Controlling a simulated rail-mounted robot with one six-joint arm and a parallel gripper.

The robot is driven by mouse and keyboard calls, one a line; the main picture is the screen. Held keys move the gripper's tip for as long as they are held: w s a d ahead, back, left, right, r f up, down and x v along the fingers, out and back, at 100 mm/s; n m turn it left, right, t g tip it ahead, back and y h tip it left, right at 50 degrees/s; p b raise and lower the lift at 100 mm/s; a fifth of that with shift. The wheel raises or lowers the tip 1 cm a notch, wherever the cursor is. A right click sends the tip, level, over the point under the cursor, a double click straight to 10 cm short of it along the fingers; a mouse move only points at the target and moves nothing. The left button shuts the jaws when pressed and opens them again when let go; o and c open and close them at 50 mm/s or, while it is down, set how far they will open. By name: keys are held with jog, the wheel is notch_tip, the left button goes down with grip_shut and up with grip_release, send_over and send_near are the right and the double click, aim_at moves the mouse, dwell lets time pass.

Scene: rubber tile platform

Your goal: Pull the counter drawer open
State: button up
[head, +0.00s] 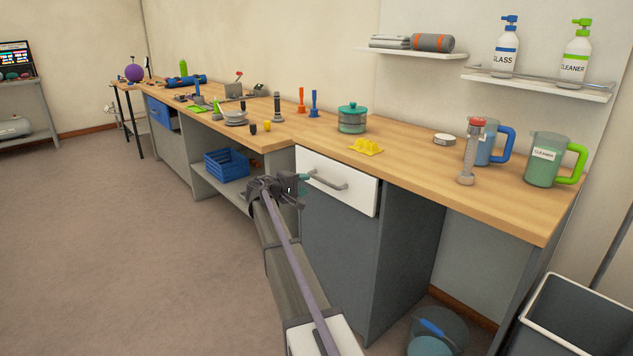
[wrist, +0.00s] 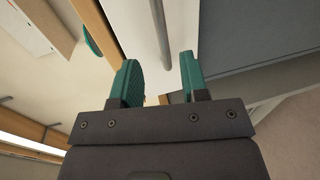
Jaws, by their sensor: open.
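The counter drawer (head: 350,192) has a white front just under the wooden worktop and appears shut. Its grey bar handle (head: 328,182) runs across the front. My gripper (head: 306,188) is at the left part of the drawer front, close to the handle's left end. In the wrist view my gripper (wrist: 158,78) has two teal fingers standing apart with nothing between them. The handle (wrist: 161,35) shows there beyond the fingertips, lined up with the gap. The white drawer front (wrist: 178,20) lies behind it. I cannot tell whether a finger touches the handle.
The wooden worktop (head: 400,165) holds a teal-lidded pot (head: 352,118), a yellow item (head: 366,146) and jugs. A blue crate (head: 227,164) sits on the open shelf to the left. A dark bin (head: 575,318) stands at lower right. The floor (head: 110,240) at left is clear.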

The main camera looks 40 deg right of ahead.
aim_at(321, 181)
jog(key=b+x, duration=0.1)
jog(key=x, duration=0.8)
jog(key=shift+d+f+b, duration=0.15)
jog(key=shift+d+b, duration=0.1)
jog(key=shift+b, duration=0.05)
jog(key=shift+c, duration=0.2)
grip_shut()
